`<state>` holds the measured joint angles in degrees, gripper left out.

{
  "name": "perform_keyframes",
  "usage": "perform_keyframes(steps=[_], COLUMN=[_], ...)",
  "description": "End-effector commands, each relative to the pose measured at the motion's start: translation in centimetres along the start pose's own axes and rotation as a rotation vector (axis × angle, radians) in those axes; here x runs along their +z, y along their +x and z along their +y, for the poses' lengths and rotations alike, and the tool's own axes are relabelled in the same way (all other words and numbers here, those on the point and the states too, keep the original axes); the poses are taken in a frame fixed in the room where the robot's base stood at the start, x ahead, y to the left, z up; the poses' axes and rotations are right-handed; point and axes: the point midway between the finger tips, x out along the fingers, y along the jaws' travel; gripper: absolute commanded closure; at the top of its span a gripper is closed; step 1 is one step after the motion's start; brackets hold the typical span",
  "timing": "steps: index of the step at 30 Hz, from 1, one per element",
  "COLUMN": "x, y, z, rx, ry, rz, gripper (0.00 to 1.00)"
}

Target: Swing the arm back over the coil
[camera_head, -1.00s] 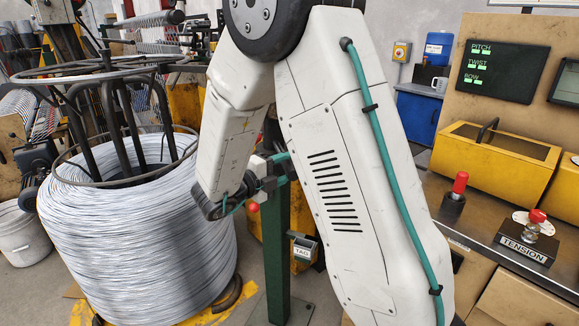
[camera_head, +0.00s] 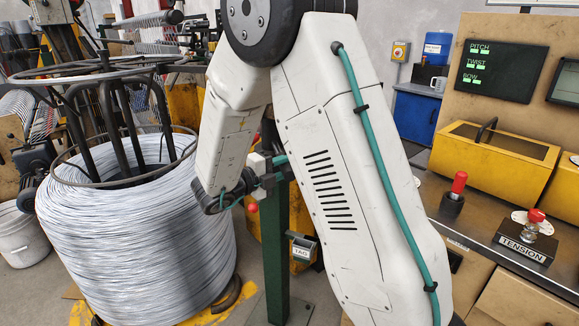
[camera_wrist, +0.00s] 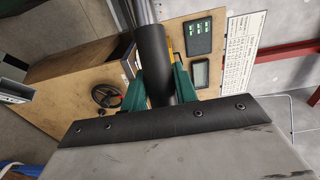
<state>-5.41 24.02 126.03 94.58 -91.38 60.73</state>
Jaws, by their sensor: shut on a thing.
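The coil (camera_head: 130,245) of pale grey wire stands at the left in the head view, with a dark ring and bent bars rising from its top. In the wrist view, my gripper (camera_wrist: 158,88) has its green fingers closed on either side of a black cylindrical grip (camera_wrist: 153,55). Grey metal rods run from the grip toward the top of the picture. Where the rods lead is out of view. In the head view my own white arm links stand right of the coil and cover much of the middle, so the held grip cannot be made out there.
A green post (camera_head: 277,250) with a tag box (camera_head: 302,248) stands right of the coil. A bench (camera_head: 520,255) at the right carries a tension knob (camera_head: 536,220), a red-topped lever (camera_head: 458,185) and yellow boxes (camera_head: 490,155). A white bucket (camera_head: 22,238) stands far left.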

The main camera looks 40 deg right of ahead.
Motion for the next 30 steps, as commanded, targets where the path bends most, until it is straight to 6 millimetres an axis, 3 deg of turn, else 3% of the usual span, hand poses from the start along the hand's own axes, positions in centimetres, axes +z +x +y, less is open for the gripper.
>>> perform_keyframes(steps=[5, 6, 8, 9, 19, 30], x=[0.2, 0.2, 0.2, 0.2, 0.1, 0.2], y=[-0.3, -0.3, -0.2, -0.1, -0.5, -6.4], z=[0.1, 0.1, 0.1, 0.1, 0.0, 0.1], rx=[0.002, 0.002, 0.002, 0.002, 0.001, 0.001], ry=[0.0, 0.0, 0.0, 0.0, 0.0, 0.0], rz=[-0.013, -0.012, -0.011, -0.009, -0.007, -0.011], gripper=[1.0, 0.68, 0.52, 0.5, 0.5, 0.5])
